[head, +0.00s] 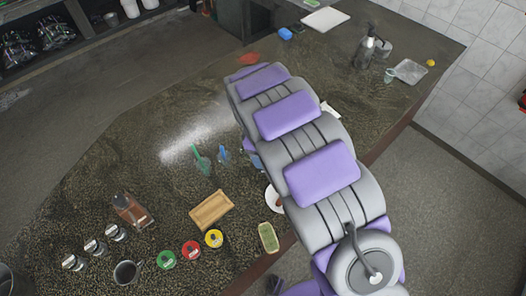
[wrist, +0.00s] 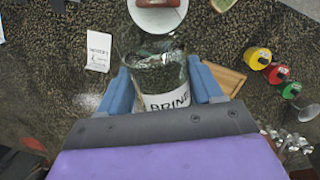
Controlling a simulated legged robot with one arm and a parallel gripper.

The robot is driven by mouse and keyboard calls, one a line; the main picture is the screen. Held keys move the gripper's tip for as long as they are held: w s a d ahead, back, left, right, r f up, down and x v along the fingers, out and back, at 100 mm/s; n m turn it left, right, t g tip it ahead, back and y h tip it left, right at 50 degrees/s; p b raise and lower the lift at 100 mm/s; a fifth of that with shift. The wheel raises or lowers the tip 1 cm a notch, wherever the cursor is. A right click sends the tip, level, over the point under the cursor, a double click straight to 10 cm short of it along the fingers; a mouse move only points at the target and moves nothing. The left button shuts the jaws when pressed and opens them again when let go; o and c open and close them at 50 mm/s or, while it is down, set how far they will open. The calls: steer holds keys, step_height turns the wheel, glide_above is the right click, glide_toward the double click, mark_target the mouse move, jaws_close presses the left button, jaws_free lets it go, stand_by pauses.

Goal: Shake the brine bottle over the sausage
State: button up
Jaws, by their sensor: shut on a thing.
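My gripper (wrist: 160,80) is shut on the brine bottle (wrist: 155,73), with one blue finger on each side. The bottle is dark clear glass with a white label reading "BRINE"; its lower part is hidden by my gripper. A round white plate (wrist: 143,22) lies beyond the bottle at the top of the wrist view. A reddish-brown piece, apparently the sausage (wrist: 160,3), is on it and is cut off by the frame edge. In the head view my arm covers most of the plate (head: 270,199), the gripper and the bottle.
A wooden tray (head: 211,209) and green, red and yellow-topped jars (head: 191,250) stand on the dark counter. A green dish (head: 268,237) is near its front edge. A white card (wrist: 99,51) stands left of the bottle. Green and blue tools (head: 202,160) lie farther back.

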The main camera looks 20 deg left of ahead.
steer(key=shift+a+h, duration=0.3)
steer(key=shift+h, duration=0.8)
steer(key=shift+d+f+h, duration=0.1)
steer(key=shift+h, duration=0.2)
steer(key=shift+d+r+h+b, duration=0.25)
steer(key=shift+d+h+b, duration=0.05)
steer(key=shift+h, duration=0.5)
